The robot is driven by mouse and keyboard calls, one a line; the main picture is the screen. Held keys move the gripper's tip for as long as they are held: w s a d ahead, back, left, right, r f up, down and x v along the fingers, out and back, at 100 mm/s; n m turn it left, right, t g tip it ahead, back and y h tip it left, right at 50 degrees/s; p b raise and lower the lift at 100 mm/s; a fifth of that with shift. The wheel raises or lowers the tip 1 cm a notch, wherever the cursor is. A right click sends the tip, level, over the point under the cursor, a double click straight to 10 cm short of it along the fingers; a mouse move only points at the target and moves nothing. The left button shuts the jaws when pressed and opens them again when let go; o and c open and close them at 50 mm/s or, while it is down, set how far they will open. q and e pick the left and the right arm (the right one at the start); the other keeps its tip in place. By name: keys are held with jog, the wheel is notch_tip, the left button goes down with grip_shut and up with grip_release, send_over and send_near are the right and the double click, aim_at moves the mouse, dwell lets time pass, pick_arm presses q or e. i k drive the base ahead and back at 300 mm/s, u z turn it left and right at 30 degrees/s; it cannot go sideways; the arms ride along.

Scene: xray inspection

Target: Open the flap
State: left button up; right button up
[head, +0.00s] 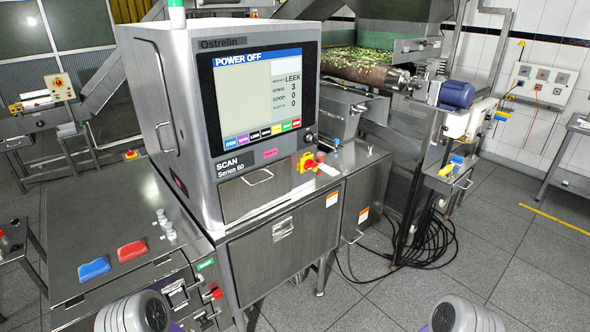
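A steel X-ray machine (262,130) with a lit screen reading POWER OFF stands in the middle of the head view. Below the screen is a closed front panel (290,192) with a bar handle (257,177). Under it is a larger closed panel (255,262) with a recessed latch (283,228). I cannot tell for sure which of these is the flap. Both look flush with the body. Only rounded grey parts of my arms show at the bottom edge, left and right. Neither of my grippers is in view.
A steel bench (110,225) at the left carries a blue block (94,268) and a red block (132,250). A red-and-yellow switch (307,162) sticks out right of the upper panel. Black cables (430,240) lie at the right.

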aim_at(245, 194)
jog(key=u, duration=0.25)
jog(key=i, duration=0.95)
jog(key=u, duration=0.45)
